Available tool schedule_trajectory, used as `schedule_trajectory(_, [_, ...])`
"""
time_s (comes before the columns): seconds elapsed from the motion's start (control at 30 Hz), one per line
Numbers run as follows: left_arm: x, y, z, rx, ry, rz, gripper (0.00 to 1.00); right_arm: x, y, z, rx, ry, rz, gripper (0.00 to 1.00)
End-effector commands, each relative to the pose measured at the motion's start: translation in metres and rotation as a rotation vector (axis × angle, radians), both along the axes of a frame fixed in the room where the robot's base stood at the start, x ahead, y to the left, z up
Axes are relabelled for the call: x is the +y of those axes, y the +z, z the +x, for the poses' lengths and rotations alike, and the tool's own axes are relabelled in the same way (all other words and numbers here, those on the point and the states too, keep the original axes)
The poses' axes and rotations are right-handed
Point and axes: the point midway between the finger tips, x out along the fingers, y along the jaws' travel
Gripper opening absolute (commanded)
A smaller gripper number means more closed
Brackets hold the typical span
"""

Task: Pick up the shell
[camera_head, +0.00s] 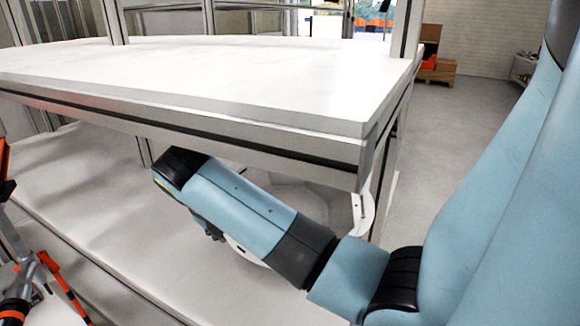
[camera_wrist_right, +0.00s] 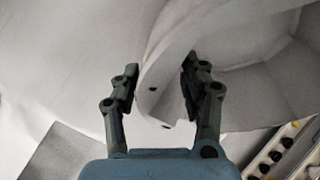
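The shell (camera_wrist_right: 160,72) is a pale, curved piece with a thin rim and small dark holes, in the wrist view. My right gripper (camera_wrist_right: 159,82) is open, with its two dark fingers on either side of the shell's rim. The left finger looks close to the rim; I cannot tell whether either finger touches it. In the head view, a white curved part (camera_head: 367,208) shows below the tabletop, and my right arm covers much of that area. The right gripper is mostly hidden behind its own wrist there. My left gripper is not in view.
A white table (camera_head: 250,75) with a metal-framed edge stands above my right forearm, leaving limited room overhead. Its top is bare. Grey and orange equipment (camera_head: 30,270) stands at the lower left.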

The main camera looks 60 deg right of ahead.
Motion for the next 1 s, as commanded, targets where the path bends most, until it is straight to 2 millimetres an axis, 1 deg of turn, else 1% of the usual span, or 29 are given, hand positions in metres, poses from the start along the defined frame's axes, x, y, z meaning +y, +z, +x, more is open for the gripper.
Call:
schedule_trajectory(0.03, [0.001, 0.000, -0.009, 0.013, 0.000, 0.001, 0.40, 0.000, 0.000, 0.000, 0.000, 0.000, 0.000, 0.35])
schedule_trajectory(0.1, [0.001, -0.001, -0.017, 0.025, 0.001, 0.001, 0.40, 0.000, 0.000, 0.000, 0.000, 0.000, 0.000, 0.26])
schedule_trajectory(0.17, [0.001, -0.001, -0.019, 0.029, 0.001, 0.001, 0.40, 0.000, 0.000, 0.000, 0.000, 0.000, 0.000, 0.18])
schedule_trajectory(0.3, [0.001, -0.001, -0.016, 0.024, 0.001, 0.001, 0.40, 0.000, 0.000, 0.000, 0.000, 0.000, 0.000, 0.00])
schedule_trajectory(0.6, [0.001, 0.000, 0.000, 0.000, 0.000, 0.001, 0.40, 0.000, 0.000, 0.000, -0.001, 0.000, 0.001, 0.00])
schedule_trajectory(0.87, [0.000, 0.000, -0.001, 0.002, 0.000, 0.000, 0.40, 0.000, 0.001, 0.001, -0.002, 0.000, 0.002, 0.00])
schedule_trajectory(1.0, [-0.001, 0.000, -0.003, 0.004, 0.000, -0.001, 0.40, -0.002, 0.004, 0.005, -0.001, -0.001, 0.001, 0.00])
